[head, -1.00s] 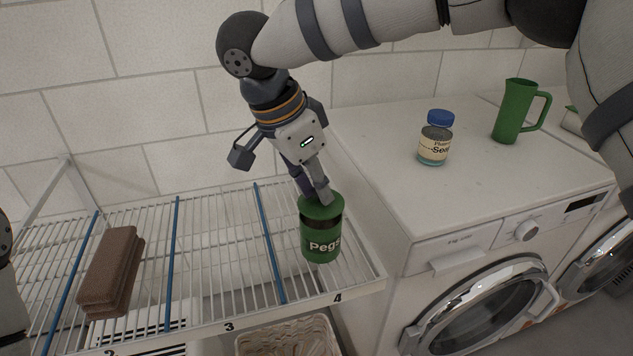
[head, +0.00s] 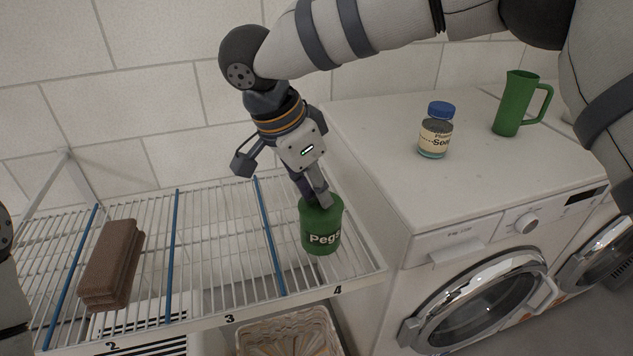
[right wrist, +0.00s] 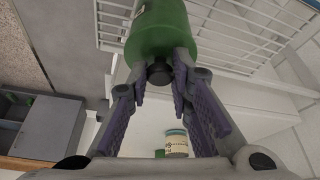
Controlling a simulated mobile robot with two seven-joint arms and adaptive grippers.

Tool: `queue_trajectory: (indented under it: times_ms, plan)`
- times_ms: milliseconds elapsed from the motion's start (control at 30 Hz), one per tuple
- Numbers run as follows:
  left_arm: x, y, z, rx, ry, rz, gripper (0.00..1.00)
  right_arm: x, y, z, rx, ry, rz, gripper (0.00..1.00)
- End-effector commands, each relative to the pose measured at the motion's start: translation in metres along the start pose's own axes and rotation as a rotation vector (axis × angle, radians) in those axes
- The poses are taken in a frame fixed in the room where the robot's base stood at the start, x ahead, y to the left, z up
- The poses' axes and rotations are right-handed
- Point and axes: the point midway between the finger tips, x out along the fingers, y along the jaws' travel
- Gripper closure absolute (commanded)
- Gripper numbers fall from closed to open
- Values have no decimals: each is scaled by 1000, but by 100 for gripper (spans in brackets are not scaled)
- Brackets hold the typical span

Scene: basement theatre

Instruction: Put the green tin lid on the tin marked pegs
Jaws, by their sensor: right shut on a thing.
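The green tin marked Pegs (head: 322,240) stands upright on the wire rack in section 4, near its right end. The green tin lid (head: 330,212) sits over the tin's mouth, with no gap visible between them. My right gripper (head: 319,203) is above the tin, shut on the lid. In the right wrist view, the lid's dark knob (right wrist: 159,73) is between the fingertips, with the green lid (right wrist: 163,40) behind it. The fingers hide part of the lid's top in the head view. My left gripper is out of view.
A stack of folded brown cloth (head: 112,264) lies on the rack's left part. Blue dividers split the rack. A blue-capped soap jar (head: 436,132) and a green jug (head: 514,106) stand on the white washing machine (head: 400,160) to the right. A basket (head: 290,332) is below the rack.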

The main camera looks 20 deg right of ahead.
Motion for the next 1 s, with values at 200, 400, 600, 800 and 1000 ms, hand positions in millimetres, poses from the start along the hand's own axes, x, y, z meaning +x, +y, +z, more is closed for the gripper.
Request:
queue_trajectory:
  times_ms: [200, 400, 600, 800, 1000]
  plan:
    - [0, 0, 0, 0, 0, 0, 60, 0, 0, 0, 0, 0, 0, 57]
    - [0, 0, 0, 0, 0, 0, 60, -1, 0, 0, 0, 0, -1, 57]
    - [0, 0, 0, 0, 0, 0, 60, -36, -1, 0, 0, 1, -5, 57]
    - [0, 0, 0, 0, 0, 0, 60, -90, 0, 0, 1, 0, -3, 57]
    - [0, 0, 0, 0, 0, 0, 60, -117, 0, 0, 1, 0, -1, 57]
